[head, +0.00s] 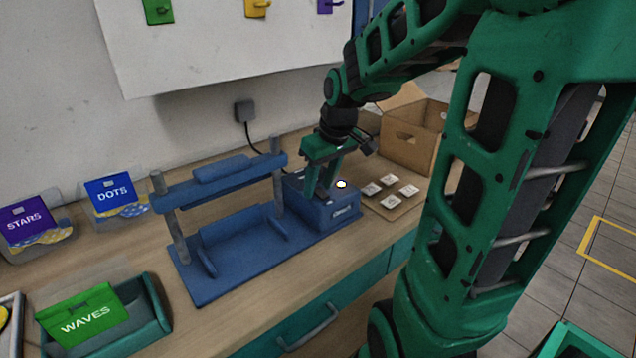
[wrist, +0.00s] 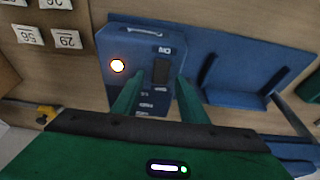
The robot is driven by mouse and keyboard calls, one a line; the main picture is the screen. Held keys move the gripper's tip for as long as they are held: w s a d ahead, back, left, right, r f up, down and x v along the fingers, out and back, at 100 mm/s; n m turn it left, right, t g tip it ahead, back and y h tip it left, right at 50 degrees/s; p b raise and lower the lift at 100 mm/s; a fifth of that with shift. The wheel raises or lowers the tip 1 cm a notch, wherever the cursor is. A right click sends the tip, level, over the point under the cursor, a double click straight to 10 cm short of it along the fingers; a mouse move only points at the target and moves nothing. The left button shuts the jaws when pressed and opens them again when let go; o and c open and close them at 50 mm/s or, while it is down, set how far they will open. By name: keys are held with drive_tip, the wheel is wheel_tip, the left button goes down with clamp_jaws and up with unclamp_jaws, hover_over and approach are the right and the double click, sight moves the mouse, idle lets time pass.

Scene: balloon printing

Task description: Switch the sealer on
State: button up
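The blue sealer (head: 222,240) stands on the wooden bench, with a raised bar on two grey posts and a control box (head: 338,213) at its right end. In the wrist view the box top (wrist: 118,44) carries a dark switch (wrist: 161,70) beside an "ON" mark. A round lamp (wrist: 117,66) next to the switch glows white with an orange rim; it also glows in the head view (head: 341,184). My gripper (wrist: 160,82) is over the box, its green fingers apart with nothing between them, near the switch. I cannot tell whether a finger touches the switch.
Numbered white tiles (head: 389,180) lie on a board right of the box, with a cardboard box (head: 408,147) behind. Bins labelled STARS (head: 27,222), DOTS (head: 112,195) and WAVES (head: 84,318) stand left. A cable runs to a wall socket (head: 244,110).

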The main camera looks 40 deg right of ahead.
sight(327, 201)
drive_tip(key=v, duration=1)
drive_tip(key=shift+r, duration=0.3)
drive_tip(key=s+f+m+g, duration=0.1)
drive_tip(key=s+f+m, duration=0.2)
drive_tip(key=s, duration=0.6)
drive_tip(key=s+f+m+g, duration=0.2)
drive_tip(key=s+f+m, duration=0.1)
drive_tip(key=s+f, duration=0.5)
drive_tip(key=shift+s+f+m, duration=0.2)
drive_tip(key=shift+s+m, duration=0.2)
drive_tip(key=shift+s, duration=0.75)
drive_tip(key=shift+a, duration=0.15)
drive_tip(key=shift+w+f+g, duration=0.25)
drive_tip(key=shift+w+g, duration=0.05)
drive_tip(key=shift+w, duration=0.35)
